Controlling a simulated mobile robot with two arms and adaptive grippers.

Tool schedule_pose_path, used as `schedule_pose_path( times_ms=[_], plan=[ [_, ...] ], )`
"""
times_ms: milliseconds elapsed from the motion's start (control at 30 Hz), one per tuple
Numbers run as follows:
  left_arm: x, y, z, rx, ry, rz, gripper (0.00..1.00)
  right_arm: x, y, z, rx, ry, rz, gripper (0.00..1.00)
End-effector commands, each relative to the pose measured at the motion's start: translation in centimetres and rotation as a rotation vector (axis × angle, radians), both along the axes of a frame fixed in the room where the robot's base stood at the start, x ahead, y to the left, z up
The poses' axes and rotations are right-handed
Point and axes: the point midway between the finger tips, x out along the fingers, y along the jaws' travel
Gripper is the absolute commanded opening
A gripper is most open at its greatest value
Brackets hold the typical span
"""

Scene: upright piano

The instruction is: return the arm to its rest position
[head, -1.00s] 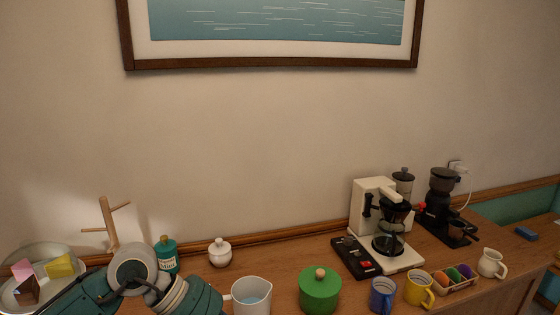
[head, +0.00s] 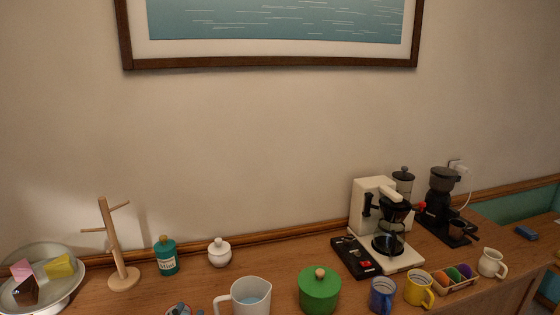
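Neither of my grippers shows in the head view. A small, dark, partly cut-off shape shows at the bottom edge, left of the white measuring jug (head: 248,298); I cannot tell what it is. The wooden counter (head: 300,262) is open to view, with no arm across its left part.
A mug tree (head: 114,245), a teal bottle (head: 167,257), a sugar bowl (head: 219,254), a green lidded pot (head: 319,291), a coffee maker (head: 372,210), blue (head: 382,296) and yellow (head: 419,289) mugs stand on the counter. A cake bowl (head: 72,284) is at left.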

Motion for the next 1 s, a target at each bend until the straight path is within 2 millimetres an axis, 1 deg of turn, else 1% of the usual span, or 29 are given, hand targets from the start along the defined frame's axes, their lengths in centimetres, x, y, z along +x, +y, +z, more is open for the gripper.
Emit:
schedule_pose_path(
  times_ms=[33, 67, 100, 167, 200, 267, 300, 367, 400, 467, 500, 633, 667, 700, 867, 967, 1000],
  plan=[
    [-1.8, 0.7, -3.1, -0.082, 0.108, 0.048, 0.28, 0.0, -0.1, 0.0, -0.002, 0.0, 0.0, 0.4],
    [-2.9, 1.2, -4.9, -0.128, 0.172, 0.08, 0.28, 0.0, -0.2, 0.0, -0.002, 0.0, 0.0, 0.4],
    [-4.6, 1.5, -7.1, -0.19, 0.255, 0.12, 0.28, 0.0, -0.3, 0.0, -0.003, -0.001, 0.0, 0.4],
    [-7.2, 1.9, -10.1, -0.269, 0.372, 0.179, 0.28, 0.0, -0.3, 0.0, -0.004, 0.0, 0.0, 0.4],
    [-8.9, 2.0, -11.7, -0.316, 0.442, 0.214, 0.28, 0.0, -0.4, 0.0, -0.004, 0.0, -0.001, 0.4],
    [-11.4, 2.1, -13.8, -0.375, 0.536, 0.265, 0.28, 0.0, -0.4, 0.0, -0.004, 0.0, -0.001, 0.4],
    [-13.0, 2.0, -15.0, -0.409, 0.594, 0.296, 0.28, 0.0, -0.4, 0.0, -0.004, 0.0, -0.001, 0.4],
    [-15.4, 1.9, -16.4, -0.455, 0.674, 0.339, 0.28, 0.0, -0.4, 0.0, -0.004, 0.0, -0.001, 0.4],
    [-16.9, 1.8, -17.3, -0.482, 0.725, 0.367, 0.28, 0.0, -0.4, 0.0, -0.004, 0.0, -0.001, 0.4],
    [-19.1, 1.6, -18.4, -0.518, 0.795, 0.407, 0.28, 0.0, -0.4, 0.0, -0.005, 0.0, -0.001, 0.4],
    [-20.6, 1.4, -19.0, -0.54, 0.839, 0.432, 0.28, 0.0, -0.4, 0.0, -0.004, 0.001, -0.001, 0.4],
    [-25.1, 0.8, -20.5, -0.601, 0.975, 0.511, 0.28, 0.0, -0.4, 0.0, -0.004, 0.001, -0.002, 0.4],
    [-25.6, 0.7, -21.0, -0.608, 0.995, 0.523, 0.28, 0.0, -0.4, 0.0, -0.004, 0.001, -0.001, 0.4],
    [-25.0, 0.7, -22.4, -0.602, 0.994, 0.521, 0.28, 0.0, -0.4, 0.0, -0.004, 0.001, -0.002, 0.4],
    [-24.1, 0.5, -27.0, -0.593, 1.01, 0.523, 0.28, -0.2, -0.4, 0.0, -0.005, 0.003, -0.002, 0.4],
    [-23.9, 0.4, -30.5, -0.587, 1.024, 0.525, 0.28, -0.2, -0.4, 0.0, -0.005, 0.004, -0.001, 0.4],
    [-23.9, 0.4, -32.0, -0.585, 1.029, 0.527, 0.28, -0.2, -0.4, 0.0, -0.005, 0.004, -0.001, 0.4]
  ],
)
